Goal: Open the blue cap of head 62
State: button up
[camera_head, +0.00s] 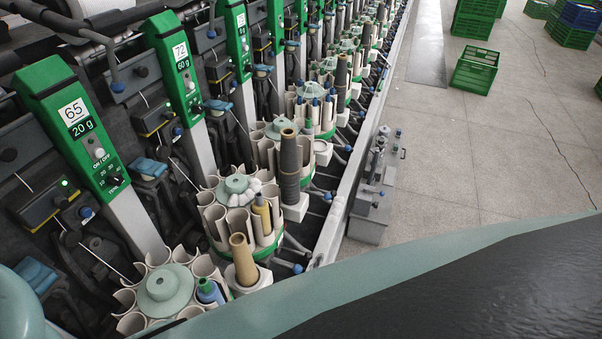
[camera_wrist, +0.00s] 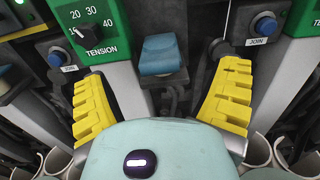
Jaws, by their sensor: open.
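In the wrist view my gripper (camera_wrist: 162,88) is open and empty, its two yellow ridged fingers spread wide apart. A blue cap (camera_wrist: 160,54) shows beyond the fingers, near the middle of the gap, on a dark holder beside a grey post. The fingers look apart from it. No head number is legible in the wrist view, so I cannot tell from it which head this cap belongs to. In the head view, similar blue caps (camera_head: 150,168) sit beside the head posts; no plate reading 62 is legible there. My gripper's fingers are not seen in that view.
Green head panels (camera_head: 75,120) and round bobbin magazines (camera_head: 162,290) run in a row. A green panel with a tension knob (camera_wrist: 82,32) and blue join buttons (camera_wrist: 264,25) flank the cap. Clear floor (camera_head: 500,140) lies right of the rail, with green crates (camera_head: 474,70) beyond.

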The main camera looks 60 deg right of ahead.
jog(key=shift+x, duration=2.35)
jog(key=shift+s, duration=0.1)
jog(key=c, duration=1.4)
notch_tip(320, 180, up, 2)
jog(key=g+p, duration=0.1)
jog(key=p, duration=0.4)
jog(key=shift+r+g+p, duration=0.1)
jog(key=shift+g+p, duration=0.25)
jog(key=shift+g, duration=0.05)
jog(key=g+p, duration=0.1)
jog(key=p, duration=0.1)
jog(key=r+g+p, duration=0.1)
jog(key=p, duration=0.2)
jog(key=shift+w+r+h, duration=0.2)
jog(key=shift+w+h, duration=0.15)
jog(key=shift+h, duration=0.05)
jog(key=g+p, duration=0.1)
jog(key=p, duration=0.1)
jog(key=g+p, duration=0.1)
jog(key=p, duration=0.1)
jog(key=shift+w+a+r, duration=0.15)
jog(key=shift+w+r, duration=0.1)
jog(key=shift+r, duration=0.1)
jog(key=shift+w+a+r+g+h+p, duration=0.15)
jog(key=shift+w+g+h+p, duration=0.25)
jog(key=shift+g+p, duration=0.65)
